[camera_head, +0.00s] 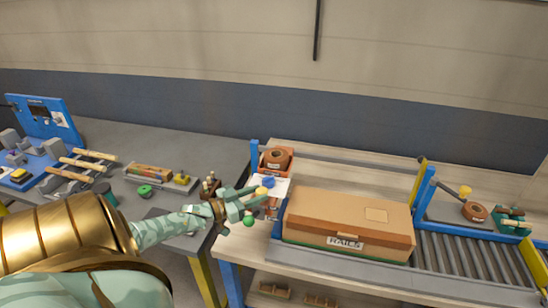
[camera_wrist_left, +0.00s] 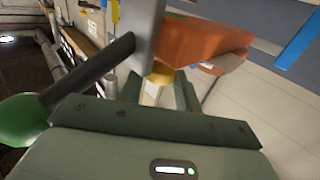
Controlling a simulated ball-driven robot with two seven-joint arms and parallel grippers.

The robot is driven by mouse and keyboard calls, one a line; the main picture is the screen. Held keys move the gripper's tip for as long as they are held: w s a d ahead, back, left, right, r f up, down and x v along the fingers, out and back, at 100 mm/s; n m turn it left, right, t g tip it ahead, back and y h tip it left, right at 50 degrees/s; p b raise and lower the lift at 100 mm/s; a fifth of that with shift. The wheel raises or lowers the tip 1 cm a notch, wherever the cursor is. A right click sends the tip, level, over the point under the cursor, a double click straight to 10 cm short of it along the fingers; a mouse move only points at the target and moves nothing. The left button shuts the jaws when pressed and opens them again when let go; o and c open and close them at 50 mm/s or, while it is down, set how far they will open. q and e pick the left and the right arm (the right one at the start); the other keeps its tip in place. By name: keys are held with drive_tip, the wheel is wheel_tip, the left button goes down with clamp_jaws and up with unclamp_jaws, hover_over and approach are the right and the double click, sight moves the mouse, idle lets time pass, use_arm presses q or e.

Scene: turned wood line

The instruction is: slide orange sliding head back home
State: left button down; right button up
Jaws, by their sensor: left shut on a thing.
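My left gripper (camera_head: 252,199) reaches in from the left to the left end of the bench. Its green fingers are shut on a yellow knob, which shows between them in the left wrist view (camera_wrist_left: 162,75). An orange block (camera_wrist_left: 205,42), which looks like the orange sliding head, is just beyond the knob in that view, beside a grey upright plate (camera_wrist_left: 149,30). In the head view, little of the orange head shows behind my fingers. How the knob joins the head is hidden. My right gripper is not in view.
A green ball (camera_head: 249,221) hangs close below my left fingers; a dark rod (camera_wrist_left: 90,75) passes there. A brown box marked RAILS (camera_head: 345,222) stands right of the gripper. Behind are an orange bin (camera_head: 276,166) and a blue post (camera_head: 254,158). A roller conveyor (camera_head: 460,254) lies right.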

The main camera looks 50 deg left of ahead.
use_arm(q)
drive_tip(key=shift+s+a, duration=0.4)
drive_tip(key=shift+a, duration=0.3)
drive_tip(key=shift+s+a, duration=0.4)
drive_tip(key=shift+a, duration=0.3)
drive_tip(key=c, duration=1)
unclamp_jaws()
drive_tip(key=shift+a, duration=0.1)
drive_tip(key=shift+s+a, duration=0.1)
drive_tip(key=shift+s, duration=0.1)
drive_tip(key=v, duration=1.6)
drive_tip(key=shift+s+a, duration=0.1)
drive_tip(key=shift+a, duration=0.05)
